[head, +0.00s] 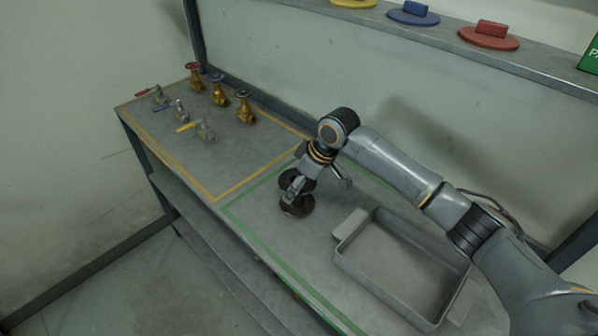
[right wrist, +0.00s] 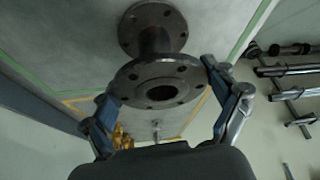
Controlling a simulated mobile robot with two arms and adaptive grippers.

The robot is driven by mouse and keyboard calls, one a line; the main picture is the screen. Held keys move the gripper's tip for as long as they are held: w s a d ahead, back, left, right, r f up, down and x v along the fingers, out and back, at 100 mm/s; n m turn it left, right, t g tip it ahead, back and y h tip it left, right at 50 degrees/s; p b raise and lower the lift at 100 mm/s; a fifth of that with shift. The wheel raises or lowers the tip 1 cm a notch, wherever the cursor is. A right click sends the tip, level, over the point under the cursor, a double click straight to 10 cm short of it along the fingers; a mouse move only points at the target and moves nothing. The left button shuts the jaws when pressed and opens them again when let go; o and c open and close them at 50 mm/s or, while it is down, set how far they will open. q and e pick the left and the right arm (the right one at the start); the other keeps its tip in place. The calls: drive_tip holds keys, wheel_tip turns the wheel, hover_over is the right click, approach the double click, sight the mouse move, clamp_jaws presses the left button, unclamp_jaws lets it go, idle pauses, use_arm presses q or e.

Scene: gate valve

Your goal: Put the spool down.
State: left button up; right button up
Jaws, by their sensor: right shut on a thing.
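The spool is a dark, short pipe with a round bolted flange at each end. In the head view the spool (head: 297,207) is upright within the green-outlined area of the bench (head: 262,221). My right gripper (head: 312,184) is over it, its fingers at the upper flange. In the right wrist view the fingers of my right gripper (right wrist: 158,84) sit on both sides of the near flange of the spool (right wrist: 128,77). The far flange is at or close to the bench top; I cannot tell if it touches. My left gripper is not in view.
A grey metal tray (head: 388,308) lies right of the spool. Brass valves (head: 219,95) and smaller lever valves (head: 206,131) stand in the yellow-outlined area. Yellow, blue and red (head: 489,38) covers lie on the back shelf. Bench left of the spool is clear.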

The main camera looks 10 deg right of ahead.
drive_tip(key=shift+w, duration=0.1)
drive_tip(key=o, duration=1.6)
drive_tip(key=shift+f, duration=0.1)
drive_tip(key=shift+s, duration=0.2)
drive_tip(key=shift+d+r, duration=0.15)
drive_tip(key=shift+r, duration=0.35)
drive_tip(key=b+v, duration=0.2)
drive_tip(key=v, duration=0.9)
drive_tip(key=shift+s, duration=0.15)
